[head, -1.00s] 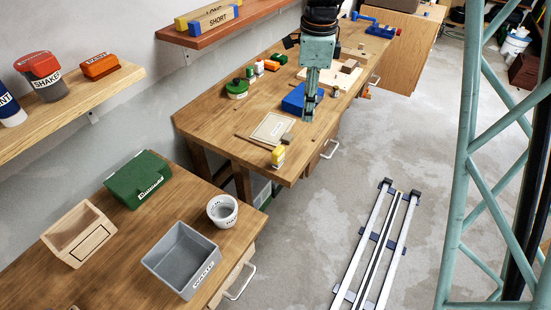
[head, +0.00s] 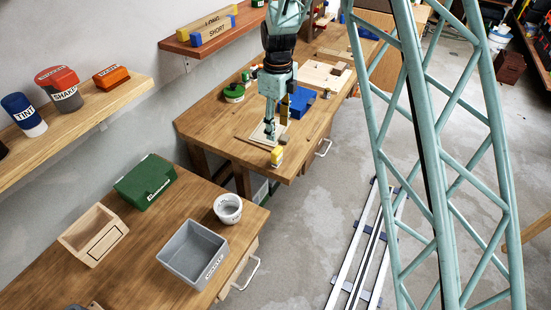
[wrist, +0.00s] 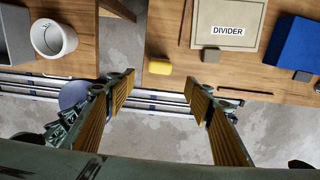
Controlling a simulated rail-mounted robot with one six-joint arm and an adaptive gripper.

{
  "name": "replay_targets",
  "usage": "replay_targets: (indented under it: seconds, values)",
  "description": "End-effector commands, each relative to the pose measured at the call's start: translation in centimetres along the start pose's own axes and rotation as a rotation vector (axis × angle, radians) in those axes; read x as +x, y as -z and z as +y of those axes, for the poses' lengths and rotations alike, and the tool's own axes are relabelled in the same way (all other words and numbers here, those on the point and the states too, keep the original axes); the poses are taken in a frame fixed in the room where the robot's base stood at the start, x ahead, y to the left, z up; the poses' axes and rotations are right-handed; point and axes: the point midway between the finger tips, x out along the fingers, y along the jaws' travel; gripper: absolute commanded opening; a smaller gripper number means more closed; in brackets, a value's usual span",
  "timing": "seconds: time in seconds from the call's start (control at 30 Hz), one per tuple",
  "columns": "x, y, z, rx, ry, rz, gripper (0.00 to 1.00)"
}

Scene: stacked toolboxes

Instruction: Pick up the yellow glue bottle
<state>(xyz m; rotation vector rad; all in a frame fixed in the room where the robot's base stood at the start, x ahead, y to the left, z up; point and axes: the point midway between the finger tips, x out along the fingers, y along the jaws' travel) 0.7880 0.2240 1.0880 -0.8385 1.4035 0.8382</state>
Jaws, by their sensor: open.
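The yellow glue bottle (head: 277,156) with a pale label stands near the front corner of the long wooden workbench (head: 200,122). In the wrist view the bottle (wrist: 159,68) is seen from above, near the bench edge, in the gap between my fingertips and a little beyond them. My gripper (head: 269,136) is over the divider board, up and behind the bottle in the head view. Its two fingers (wrist: 160,84) are spread wide with nothing between them. The bottle is not touched.
The divider board (wrist: 229,20), a small grey block (wrist: 230,57) and a blue box (wrist: 296,46) lie beside the bottle. A white cup (head: 228,208) and grey bin (head: 192,255) stand on the nearer bench. Floor lies past the bench edge.

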Motion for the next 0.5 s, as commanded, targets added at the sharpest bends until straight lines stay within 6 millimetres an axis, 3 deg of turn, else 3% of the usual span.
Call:
replay_targets:
  seconds: [0.5]
  values:
    - [0.39,-0.08,-0.04,0.004,0.0,0.0,0.48]
